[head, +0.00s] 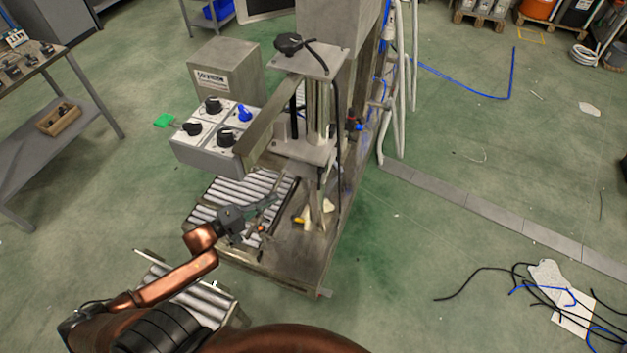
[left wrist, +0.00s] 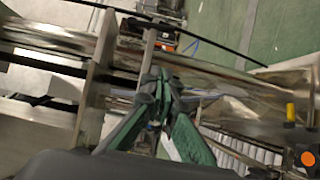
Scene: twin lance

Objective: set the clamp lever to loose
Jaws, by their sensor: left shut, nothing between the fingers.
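My left gripper (head: 272,200) is shut and empty, above the roller bed and below the machine's upper plate. In the left wrist view its green-padded fingers (left wrist: 160,82) meet at the tips. A thin grey bar (left wrist: 149,48) shows just beyond the fingertips; I cannot tell whether they touch. The clamp lever is not clearly identifiable. A black handle (head: 289,44) sits on the machine's top plate, well above the gripper. A yellow-tipped part (head: 299,220) lies low on the machine, right of the gripper. My right gripper is not in view.
A control box (head: 207,158) with black and blue knobs overhangs the roller bed (head: 218,190). A steel column (head: 319,115) stands right of the gripper. An orange round part (left wrist: 308,158) shows at the wrist view's lower right. The floor at right is mostly clear, with loose cables (head: 520,283).

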